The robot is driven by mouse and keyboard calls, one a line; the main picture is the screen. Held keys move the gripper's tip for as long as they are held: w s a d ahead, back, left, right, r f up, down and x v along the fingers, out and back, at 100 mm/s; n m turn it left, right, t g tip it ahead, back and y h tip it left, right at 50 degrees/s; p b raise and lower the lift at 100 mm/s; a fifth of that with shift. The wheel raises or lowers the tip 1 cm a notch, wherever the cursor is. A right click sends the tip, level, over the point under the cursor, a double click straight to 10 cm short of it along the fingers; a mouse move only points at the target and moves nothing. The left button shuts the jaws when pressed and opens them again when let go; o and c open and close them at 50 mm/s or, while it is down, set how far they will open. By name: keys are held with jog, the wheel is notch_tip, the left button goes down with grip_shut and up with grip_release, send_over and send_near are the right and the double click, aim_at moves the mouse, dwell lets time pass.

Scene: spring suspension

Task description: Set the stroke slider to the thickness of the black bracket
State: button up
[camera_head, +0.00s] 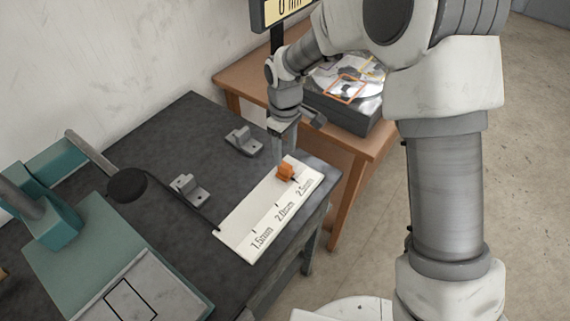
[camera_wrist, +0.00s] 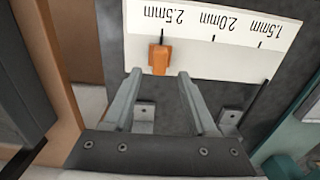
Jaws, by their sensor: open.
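The orange stroke slider (camera_head: 285,172) sits at the 2.5mm end of a white scale plate (camera_head: 240,235) marked 1.5mm, 2.0mm and 2.5mm. In the wrist view the slider (camera_wrist: 159,58) is at the 2.5mm tick. My gripper (camera_head: 278,155) is open and points down beside the slider. In the wrist view its two fingertips (camera_wrist: 159,73) are apart, on either side of the slider's near end; I cannot tell whether they touch it. I cannot identify the black bracket for sure; a thin black square outline (camera_head: 107,292) lies on a pale plate at the lower left.
Two grey mounts (camera_head: 243,141) stand on the dark table (camera_head: 180,125). A teal machine (camera_head: 65,265) fills the left. On a wooden table, a dark box (camera_head: 345,113) has a shiny round top with an orange square outline. A display (camera_head: 280,10), partly cut off, reads 0 mm.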

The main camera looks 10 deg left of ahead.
aim_at(285, 165)
notch_tip(285, 165, down, 6)
jog(key=shift+f, duration=0.2)
grip_shut()
dwell(0.4)
dwell(1.1)
